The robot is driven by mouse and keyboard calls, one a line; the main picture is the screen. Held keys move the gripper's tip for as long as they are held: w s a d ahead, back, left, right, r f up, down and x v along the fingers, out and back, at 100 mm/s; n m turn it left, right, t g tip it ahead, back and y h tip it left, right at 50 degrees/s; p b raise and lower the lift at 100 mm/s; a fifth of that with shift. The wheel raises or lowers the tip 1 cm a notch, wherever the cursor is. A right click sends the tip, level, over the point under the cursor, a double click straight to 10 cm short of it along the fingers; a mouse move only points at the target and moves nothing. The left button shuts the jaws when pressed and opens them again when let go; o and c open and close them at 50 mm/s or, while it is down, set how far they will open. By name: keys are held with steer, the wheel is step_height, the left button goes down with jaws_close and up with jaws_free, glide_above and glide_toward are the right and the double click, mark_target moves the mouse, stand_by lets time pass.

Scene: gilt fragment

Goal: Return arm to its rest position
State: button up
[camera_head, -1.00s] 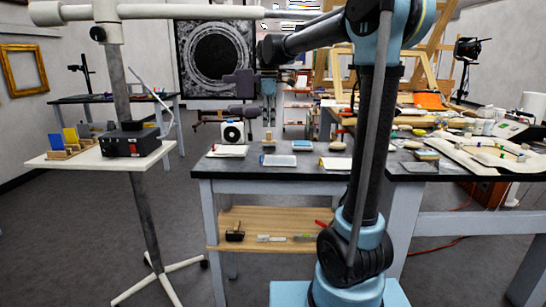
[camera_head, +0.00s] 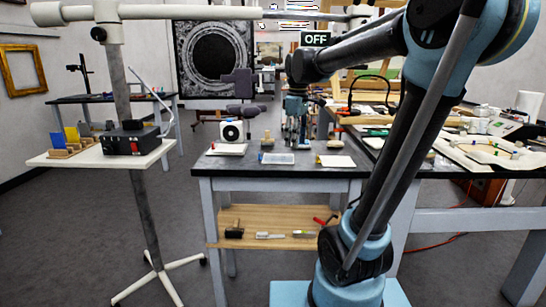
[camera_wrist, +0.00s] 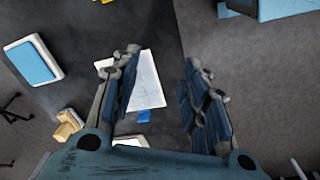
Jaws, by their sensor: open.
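My arm leans to the right in the head view, with its forearm reaching back left. My gripper (camera_head: 296,136) hangs pointing down over the back right part of the dark-topped workbench (camera_head: 220,172). In the wrist view my gripper (camera_wrist: 158,75) shows two blue-grey fingers spread apart with nothing held between them. Behind and below the fingers lies a white sheet (camera_wrist: 149,85), partly hidden by the left finger. The height of the fingertips above the bench is hard to tell.
A small wooden block (camera_head: 267,139) stands behind. A white stand's table with a black box (camera_head: 133,139) is at left. A cluttered table is at right.

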steer(key=s+d+f+m, duration=0.5)
steer(key=s+f+m, duration=0.1)
steer(key=s+f, duration=0.4)
steer(key=s+d+f+m+t, duration=0.1)
steer(key=s+d+f+m, duration=0.4)
steer(key=s+f, duration=0.6)
steer(key=shift+d+f+m, duration=0.15)
steer(key=shift+d+m, duration=0.25)
steer(key=shift+d, duration=0.05)
